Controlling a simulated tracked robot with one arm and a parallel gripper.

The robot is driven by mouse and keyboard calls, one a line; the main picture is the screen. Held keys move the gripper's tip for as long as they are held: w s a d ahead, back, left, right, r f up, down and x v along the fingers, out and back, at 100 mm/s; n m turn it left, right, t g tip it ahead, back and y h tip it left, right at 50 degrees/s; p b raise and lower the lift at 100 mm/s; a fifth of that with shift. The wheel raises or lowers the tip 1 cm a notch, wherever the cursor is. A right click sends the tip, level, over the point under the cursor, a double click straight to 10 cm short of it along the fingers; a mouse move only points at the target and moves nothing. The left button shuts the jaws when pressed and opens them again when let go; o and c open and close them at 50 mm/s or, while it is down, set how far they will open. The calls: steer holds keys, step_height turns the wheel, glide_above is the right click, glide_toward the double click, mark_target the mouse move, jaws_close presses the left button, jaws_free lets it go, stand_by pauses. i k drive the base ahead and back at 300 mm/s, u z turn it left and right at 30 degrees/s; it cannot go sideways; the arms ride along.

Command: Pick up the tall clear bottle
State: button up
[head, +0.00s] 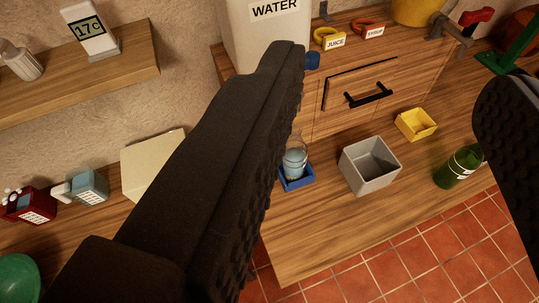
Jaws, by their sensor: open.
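A clear bottle (294,162) stands in a small blue tray (300,183) on the wooden counter, just right of my gripper's left finger. That finger hides part of the bottle and tray, so I cannot see its full height. My gripper (395,75) is open, with one large dark finger across the middle of the view and the other at the right edge. Nothing is between the fingers at close range; the bottle appears farther off, beyond them.
Behind is a wooden drawer unit (350,90) bearing a white water container (262,40). The counter ends in front above red floor tiles (400,260).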

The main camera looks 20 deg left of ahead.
mark_target(294, 161)
steer(key=z, duration=0.7)
steer(key=k, duration=0.8)
steer(key=u, duration=0.75)
steer(key=i, duration=1)
steer(key=z, duration=0.1)
